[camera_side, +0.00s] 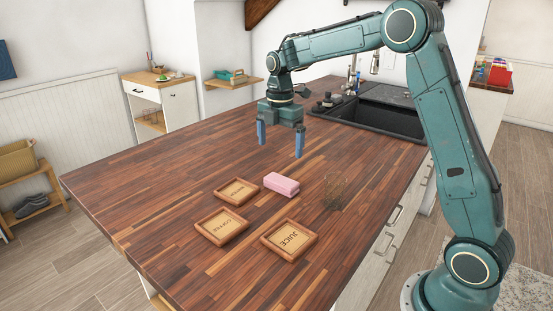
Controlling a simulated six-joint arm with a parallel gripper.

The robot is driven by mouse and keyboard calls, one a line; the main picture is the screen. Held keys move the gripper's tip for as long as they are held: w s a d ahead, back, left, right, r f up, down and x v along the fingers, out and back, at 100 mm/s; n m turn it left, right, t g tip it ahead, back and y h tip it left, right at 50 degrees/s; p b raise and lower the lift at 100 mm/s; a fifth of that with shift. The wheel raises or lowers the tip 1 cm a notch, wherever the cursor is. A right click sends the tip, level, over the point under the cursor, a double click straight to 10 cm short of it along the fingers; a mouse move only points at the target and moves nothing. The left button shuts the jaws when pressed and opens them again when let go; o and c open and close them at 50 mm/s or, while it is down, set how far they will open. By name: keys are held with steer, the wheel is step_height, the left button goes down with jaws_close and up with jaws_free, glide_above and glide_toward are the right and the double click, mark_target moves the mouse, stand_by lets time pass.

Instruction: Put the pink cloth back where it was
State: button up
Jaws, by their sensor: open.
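The pink cloth (281,184), a folded block shape, lies on the dark wooden counter. It sits just right of a wood-framed tray (221,197) whose label is too small to read, and it looks apart from it. Another framed tray marked COFFEE (207,234) lies nearer the front left. A third tray marked JUICE (273,242) lies in front of the cloth. My gripper (280,145) points down above the counter, behind the cloth. Its two blue fingers are wide apart with nothing between them.
A clear, see-through glass (336,190) stands right of the cloth and is hard to make out. A black sink (378,118) is set into the counter at the back right, with small dark items (325,103) beside it. The counter's left part is clear.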

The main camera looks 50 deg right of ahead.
stand_by(0.4)
steer(key=s+a+r+m+t, duration=0.1)
steer(key=s+a+r+m, duration=0.25)
steer(key=s, duration=0.35)
steer(key=s+a+r+m+t, duration=0.2)
steer(key=s+r+m, duration=0.1)
steer(key=s+m, duration=0.3)
steer(key=s+a+r+m+t, duration=0.1)
steer(key=s+a+r+m, duration=0.2)
steer(key=s, duration=0.6)
steer(key=s+a+f+m+t, duration=0.1)
steer(key=s+a+f+m, duration=0.1)
steer(key=s+m, duration=0.3)
steer(key=s, duration=0.3)
steer(key=shift+f+t, duration=0.3)
steer(key=shift+f, duration=0.1)
